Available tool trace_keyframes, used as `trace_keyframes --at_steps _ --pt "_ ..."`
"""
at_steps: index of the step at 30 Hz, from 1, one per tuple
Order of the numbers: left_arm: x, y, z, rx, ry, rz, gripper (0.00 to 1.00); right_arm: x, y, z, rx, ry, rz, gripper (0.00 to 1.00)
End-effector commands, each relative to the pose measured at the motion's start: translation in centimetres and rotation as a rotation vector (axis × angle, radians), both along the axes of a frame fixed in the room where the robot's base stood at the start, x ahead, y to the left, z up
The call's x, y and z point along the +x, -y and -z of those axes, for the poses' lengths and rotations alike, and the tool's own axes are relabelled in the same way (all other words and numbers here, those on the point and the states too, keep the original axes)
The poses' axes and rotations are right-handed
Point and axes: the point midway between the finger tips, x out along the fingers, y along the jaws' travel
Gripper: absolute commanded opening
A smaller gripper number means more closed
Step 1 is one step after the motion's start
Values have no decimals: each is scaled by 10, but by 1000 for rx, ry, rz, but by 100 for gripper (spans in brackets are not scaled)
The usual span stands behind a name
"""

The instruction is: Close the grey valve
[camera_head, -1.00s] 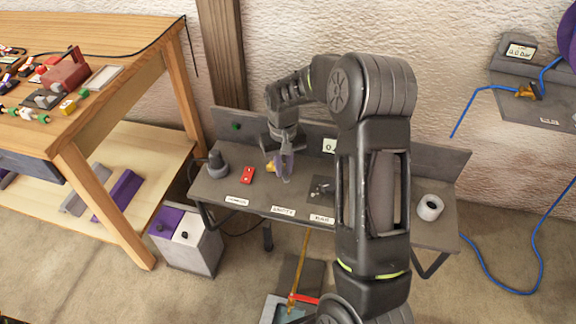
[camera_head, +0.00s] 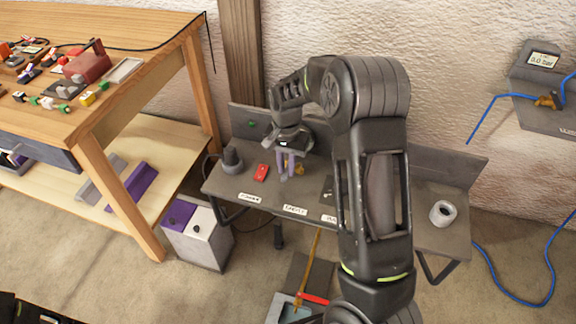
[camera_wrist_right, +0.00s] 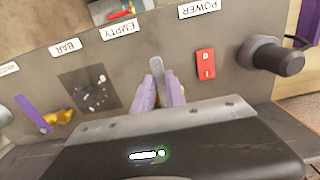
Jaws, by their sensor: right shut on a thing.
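My right gripper (camera_head: 287,172) is over the middle of the grey bench, its two purple fingers pointing down. In the right wrist view the gripper (camera_wrist_right: 161,96) is shut on the grey valve lever (camera_wrist_right: 158,76), which stands up between the fingers. A bit of brass (camera_head: 298,169) shows beside the fingers in the head view; the rest of the valve is mostly hidden by the gripper. A second valve with a purple lever (camera_wrist_right: 33,114) and brass body (camera_wrist_right: 60,117) is at the left of the wrist view. My left gripper is not seen.
A wooden table (camera_head: 180,45) is at left.

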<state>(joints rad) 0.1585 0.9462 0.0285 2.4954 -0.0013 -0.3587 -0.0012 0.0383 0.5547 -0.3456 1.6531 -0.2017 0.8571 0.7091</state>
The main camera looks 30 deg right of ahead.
Motion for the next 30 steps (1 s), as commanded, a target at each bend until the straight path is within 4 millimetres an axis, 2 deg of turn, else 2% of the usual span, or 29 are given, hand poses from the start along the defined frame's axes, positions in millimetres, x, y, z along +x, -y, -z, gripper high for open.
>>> trace_keyframes --at_steps 9,10,17,26,30 --pt "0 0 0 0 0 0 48 1 0 0 1 3 5 0" --pt "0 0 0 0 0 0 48 1 0 0 1 3 4 19" --pt "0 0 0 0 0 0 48 1 0 0 0 2 3 37" --pt "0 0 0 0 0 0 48 0 0 -1 0 1 2 38" --pt "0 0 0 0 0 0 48 1 0 -12 -1 4 2 38"
